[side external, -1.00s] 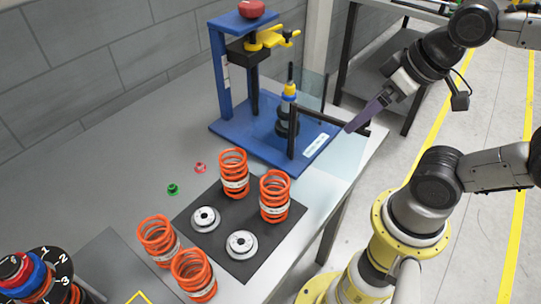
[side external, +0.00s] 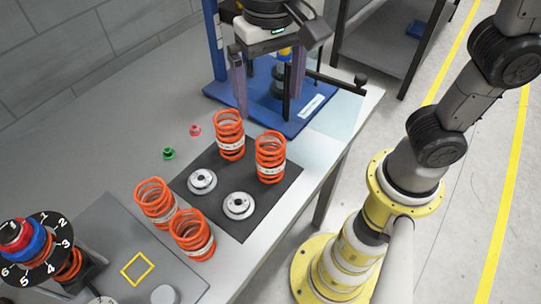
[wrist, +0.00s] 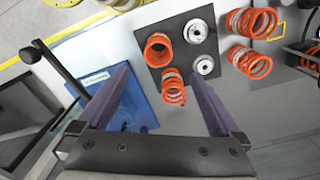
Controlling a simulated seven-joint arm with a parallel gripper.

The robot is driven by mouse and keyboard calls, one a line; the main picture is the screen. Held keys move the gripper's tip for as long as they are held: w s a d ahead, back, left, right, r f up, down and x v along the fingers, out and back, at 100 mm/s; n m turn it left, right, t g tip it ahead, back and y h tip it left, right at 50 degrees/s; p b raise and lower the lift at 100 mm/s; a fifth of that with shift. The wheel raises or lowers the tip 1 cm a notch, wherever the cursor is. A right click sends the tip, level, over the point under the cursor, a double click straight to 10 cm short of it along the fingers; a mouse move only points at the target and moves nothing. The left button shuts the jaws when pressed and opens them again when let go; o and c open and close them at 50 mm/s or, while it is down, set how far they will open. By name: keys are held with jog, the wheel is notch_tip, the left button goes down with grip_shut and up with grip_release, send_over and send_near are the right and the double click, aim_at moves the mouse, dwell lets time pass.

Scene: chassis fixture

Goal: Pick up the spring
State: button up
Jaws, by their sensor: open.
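Several orange coil springs with white bands stand on the table. Two are on the dark mat: a rear-left spring (side external: 229,135) and a right spring (side external: 270,157). Two more stand at the front, one to the left (side external: 155,202) and one nearer (side external: 192,235). My gripper (side external: 268,112) is open and empty, pointing down above and behind the mat springs, in front of the blue press. In the wrist view, the two mat springs (wrist: 173,86) (wrist: 158,49) lie beyond and between the spread purple fingers. I cannot tell which spring the task means.
The blue press (side external: 310,112) with a black bar stands behind the mat (side external: 225,217). Two silver discs (side external: 202,181) (side external: 238,206) lie on the mat. A green piece (side external: 168,153) and a red piece (side external: 195,130) lie left of it. A numbered dial fixture (side external: 35,250) stands front left.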

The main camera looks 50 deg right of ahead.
send_over(270, 145)
jog(key=s+a, duration=0.2)
notch_tip(270, 145, down, 8)
jog(key=shift+w+d+f, duration=0.1)
jog(key=shift+w+f, duration=0.05)
jog(key=shift+f, duration=1.25)
jog(key=shift+w+d+f, duration=0.1)
jog(key=shift+w+f, duration=0.05)
jog(key=shift+f, duration=1.25)
jog(key=shift+c, duration=0.3)
jog(key=shift+r, duration=0.1)
grip_shut()
